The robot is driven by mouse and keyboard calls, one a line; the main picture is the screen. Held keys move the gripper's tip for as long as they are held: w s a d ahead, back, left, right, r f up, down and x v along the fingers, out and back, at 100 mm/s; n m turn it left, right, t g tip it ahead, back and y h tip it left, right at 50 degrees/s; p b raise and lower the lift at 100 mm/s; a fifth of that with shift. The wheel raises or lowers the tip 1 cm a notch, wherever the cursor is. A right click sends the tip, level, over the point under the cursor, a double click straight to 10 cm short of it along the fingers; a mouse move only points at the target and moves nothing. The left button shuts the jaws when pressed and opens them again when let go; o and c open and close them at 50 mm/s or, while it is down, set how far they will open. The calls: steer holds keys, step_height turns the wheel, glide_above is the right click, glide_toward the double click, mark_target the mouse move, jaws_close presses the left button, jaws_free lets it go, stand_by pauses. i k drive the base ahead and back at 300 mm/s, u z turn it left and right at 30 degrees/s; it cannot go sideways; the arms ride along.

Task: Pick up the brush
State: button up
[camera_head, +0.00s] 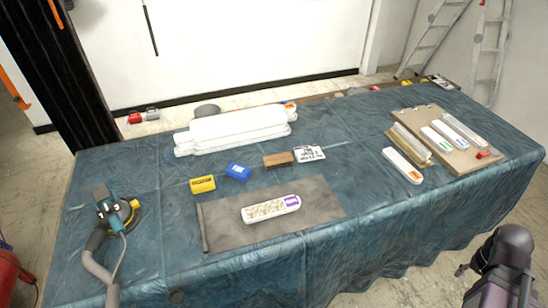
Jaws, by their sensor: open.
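A small brown wooden block-shaped item (278,160) lies near the middle of the blue-covered table (150,200). It looks like the brush, but bristles are too small to make out. It sits just left of a white card with black print (309,153). My gripper (469,267) shows only in part at the lower right, beside my dark arm. It is off the table's front right side, far from the brown item, with nothing seen in it.
A grey mat with a white oblong piece (271,208) lies in front of the brown item. Yellow (202,184) and blue (238,171) boxes are to its left, stacked white slabs (235,130) behind. A power tool (116,213) is at left, a loaded board (455,161) at right.

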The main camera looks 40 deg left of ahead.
mark_target(282, 160)
steer(key=u, duration=0.55)
steer(key=i, duration=0.9)
steer(key=u, duration=0.55)
